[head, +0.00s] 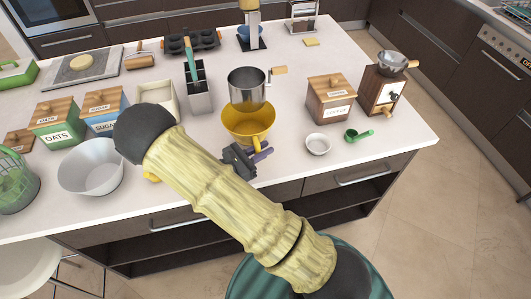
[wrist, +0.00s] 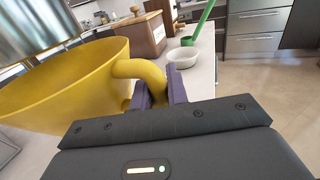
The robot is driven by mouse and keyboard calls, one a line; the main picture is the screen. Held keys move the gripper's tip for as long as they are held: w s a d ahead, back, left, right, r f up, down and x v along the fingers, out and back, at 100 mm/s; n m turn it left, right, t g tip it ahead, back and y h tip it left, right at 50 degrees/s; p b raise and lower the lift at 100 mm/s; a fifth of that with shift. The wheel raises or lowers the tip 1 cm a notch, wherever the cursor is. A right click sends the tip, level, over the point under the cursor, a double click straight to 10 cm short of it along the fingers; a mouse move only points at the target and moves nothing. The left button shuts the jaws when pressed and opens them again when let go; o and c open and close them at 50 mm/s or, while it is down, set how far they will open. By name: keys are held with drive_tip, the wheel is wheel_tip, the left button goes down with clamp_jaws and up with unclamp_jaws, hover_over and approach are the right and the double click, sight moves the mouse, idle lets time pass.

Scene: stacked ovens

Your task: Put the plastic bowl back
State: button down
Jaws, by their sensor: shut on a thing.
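A yellow bowl (head: 248,125) with a looped handle is at the middle of the white counter in the head view. It fills the left of the wrist view (wrist: 70,85). My gripper (head: 250,162) is at the bowl's near side. In the wrist view my gripper's purple fingers (wrist: 160,90) are shut on the bowl's yellow handle. A metal sifter (head: 247,88) with a wooden handle appears above or in the bowl; I cannot tell whether they touch. Whether the bowl's base rests on the counter is hidden.
A small white bowl (head: 318,144), a green scoop (head: 357,135) and a wooden coffee box (head: 331,99) stand to the right. A large white bowl (head: 91,167) and oats and sugar boxes stand left. The utensil holder (head: 199,90) is behind left.

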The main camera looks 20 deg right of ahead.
drive_tip(key=shift+d, duration=0.1)
drive_tip(key=shift+w+d+f+p, duration=0.1)
drive_tip(key=shift+d+f+p, duration=0.2)
drive_tip(key=shift+f, duration=0.45)
drive_tip(key=shift+w+d+f+p, duration=0.15)
drive_tip(key=shift+f+p, duration=0.2)
drive_tip(key=shift+f, duration=0.65)
drive_tip(key=shift+f, duration=0.25)
drive_tip(key=c, duration=1.4)
unclamp_jaws()
drive_tip(key=shift+r, duration=0.1)
